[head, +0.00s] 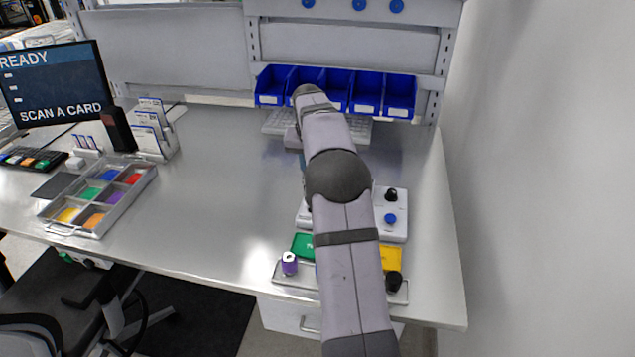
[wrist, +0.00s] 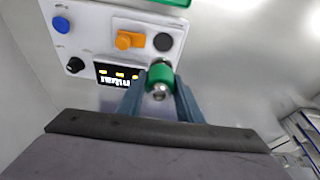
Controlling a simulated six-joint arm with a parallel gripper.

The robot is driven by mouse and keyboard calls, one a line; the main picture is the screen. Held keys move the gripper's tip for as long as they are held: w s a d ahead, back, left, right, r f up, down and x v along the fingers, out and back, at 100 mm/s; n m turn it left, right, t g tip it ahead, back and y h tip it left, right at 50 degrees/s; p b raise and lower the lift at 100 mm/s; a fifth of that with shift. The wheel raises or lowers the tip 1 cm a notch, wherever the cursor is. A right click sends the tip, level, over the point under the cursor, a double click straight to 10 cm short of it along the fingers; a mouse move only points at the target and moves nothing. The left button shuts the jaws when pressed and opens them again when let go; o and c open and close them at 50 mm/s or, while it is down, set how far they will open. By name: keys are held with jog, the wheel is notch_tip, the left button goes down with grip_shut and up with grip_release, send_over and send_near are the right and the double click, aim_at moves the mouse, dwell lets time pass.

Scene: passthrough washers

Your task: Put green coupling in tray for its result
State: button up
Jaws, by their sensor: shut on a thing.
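In the wrist view my gripper (wrist: 160,92) is shut on the green coupling (wrist: 160,76), whose metal end faces the camera. The coupling is beside the white test device (wrist: 110,40), near its round black spot; I cannot tell whether they touch. The device has an orange lever (wrist: 130,40) and a small display (wrist: 117,75) with amber marks and text I cannot read. In the head view my arm hides the gripper, the coupling and part of the device (head: 396,230). A green tray (head: 303,244) and a yellow tray (head: 391,257) show either side of my arm.
A purple coupling (head: 289,264) and a black piece (head: 394,281) stand at the front edge. A sorting box (head: 140,185) with coloured compartments lies left. The middle of the bench (head: 225,185) is clear.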

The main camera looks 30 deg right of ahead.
jog(key=shift+s+d, duration=0.25)
jog(key=shift+d, duration=0.25)
jog(key=s+d+r+m+b, duration=0.1)
jog(key=s+d+r+b, duration=0.1)
jog(key=s+d+r, duration=0.3)
jog(key=s+d+m+b, duration=0.2)
jog(key=s, duration=1)
jog(key=shift+m+g+h, duration=0.4)
jog(key=shift+m+g, duration=0.2)
jog(key=shift+m, duration=0.3)
jog(key=shift+s+a+f+p, duration=0.45)
jog(key=shift+s+f, duration=0.25)
jog(key=shift+f, duration=2.15)
jog(key=shift+s+a+f+p, duration=0.45)
jog(key=shift+s+f, duration=0.3)
jog(key=shift+f, duration=2.05)
jog(key=shift+s+a+f+p, duration=0.35)
jog(key=shift+s+f+p, duration=0.25)
jog(key=shift+f, duration=2.55)
jog(key=shift+f, duration=0.1)
